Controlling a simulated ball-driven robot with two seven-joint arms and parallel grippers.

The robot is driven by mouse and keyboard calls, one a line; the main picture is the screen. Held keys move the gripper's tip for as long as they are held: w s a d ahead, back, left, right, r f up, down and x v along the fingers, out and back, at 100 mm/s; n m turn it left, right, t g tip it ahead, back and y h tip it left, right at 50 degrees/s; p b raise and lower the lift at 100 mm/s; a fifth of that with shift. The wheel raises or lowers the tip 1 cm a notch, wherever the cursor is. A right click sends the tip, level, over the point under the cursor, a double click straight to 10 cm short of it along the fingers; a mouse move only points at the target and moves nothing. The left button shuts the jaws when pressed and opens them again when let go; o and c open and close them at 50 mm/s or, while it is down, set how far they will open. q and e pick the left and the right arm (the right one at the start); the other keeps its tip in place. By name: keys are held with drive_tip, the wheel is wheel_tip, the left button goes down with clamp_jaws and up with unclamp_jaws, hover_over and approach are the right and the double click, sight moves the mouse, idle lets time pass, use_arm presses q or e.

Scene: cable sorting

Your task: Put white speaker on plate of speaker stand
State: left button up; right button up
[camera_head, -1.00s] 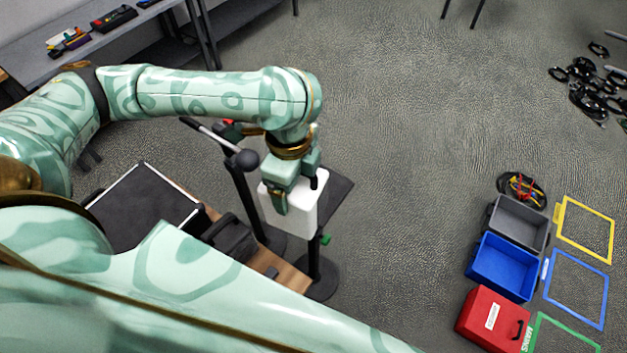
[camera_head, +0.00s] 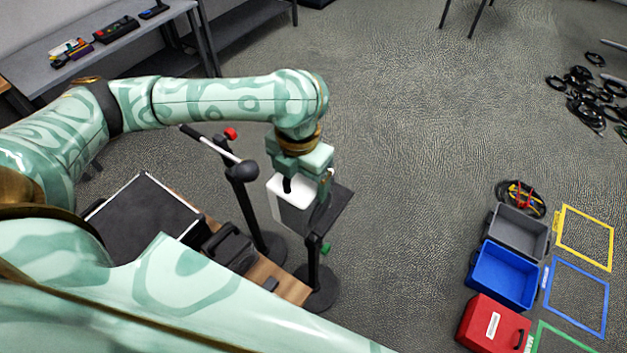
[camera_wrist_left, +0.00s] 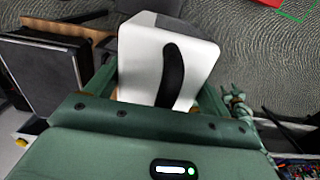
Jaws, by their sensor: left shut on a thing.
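The white speaker (camera_head: 290,210) hangs upright in my left gripper (camera_head: 305,190), whose fingers are shut on its sides. In the left wrist view the speaker (camera_wrist_left: 145,65) shows its white back with a curved black strip between the fingers. The speaker stand's dark square plate (camera_head: 341,208) shows beside and partly behind the speaker, to its right. Its pole (camera_head: 313,262) carries a green knob and rises from a round black base. The speaker overlaps the plate's left part in the head view; I cannot tell whether they touch. My right gripper is not in view.
A microphone stand (camera_head: 243,173) with a tilted boom stands close to the left of the speaker. A black-topped box (camera_head: 145,215) and a black case (camera_head: 228,248) sit on the wooden surface below. Grey, blue and red boxes (camera_head: 505,275) lie far right. The floor between is clear.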

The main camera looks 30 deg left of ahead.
use_arm(q)
drive_tip(key=w+a+f+b, duration=0.2)
drive_tip(key=w+f+b, duration=0.1)
drive_tip(key=w+f, duration=0.8)
drive_tip(key=shift+w+a+f, duration=0.15)
drive_tip(key=shift+a+f, duration=0.2)
drive_tip(key=shift+a, duration=0.05)
drive_tip(key=shift+f, duration=0.1)
drive_tip(key=o, duration=2)
drive_tip(key=shift+f, duration=0.1)
drive_tip(key=shift+c, duration=0.2)
wheel_tip(320, 180, up, 12)
drive_tip(key=p, duration=0.2)
